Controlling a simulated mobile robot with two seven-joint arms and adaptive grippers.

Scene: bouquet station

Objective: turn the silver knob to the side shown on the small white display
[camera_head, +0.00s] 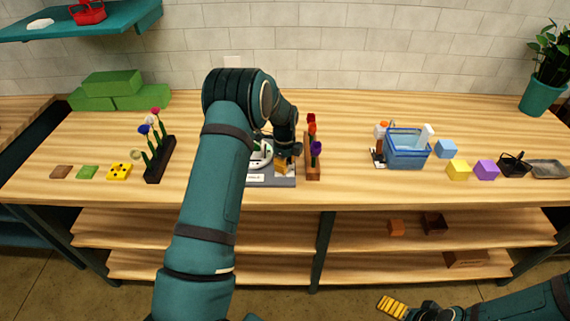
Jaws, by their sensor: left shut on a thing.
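My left arm reaches across the table to a grey panel (285,182), where a small white display (256,178) shows at the front edge. The mark on the display is too small to read. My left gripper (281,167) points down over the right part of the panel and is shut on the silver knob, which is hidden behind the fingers. A white ring-like part (262,155) shows to the left of the gripper, partly covered by my arm. My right gripper (394,307) is low at the bottom right, away from the table top; its opening is unclear.
A wooden holder with red and purple flowers (313,168) stands close right of the panel. A black flower holder (158,162) stands left of my arm. A blue basket (407,159), coloured cubes and a black basket (514,166) are farther right. Green blocks (113,83) lie back left.

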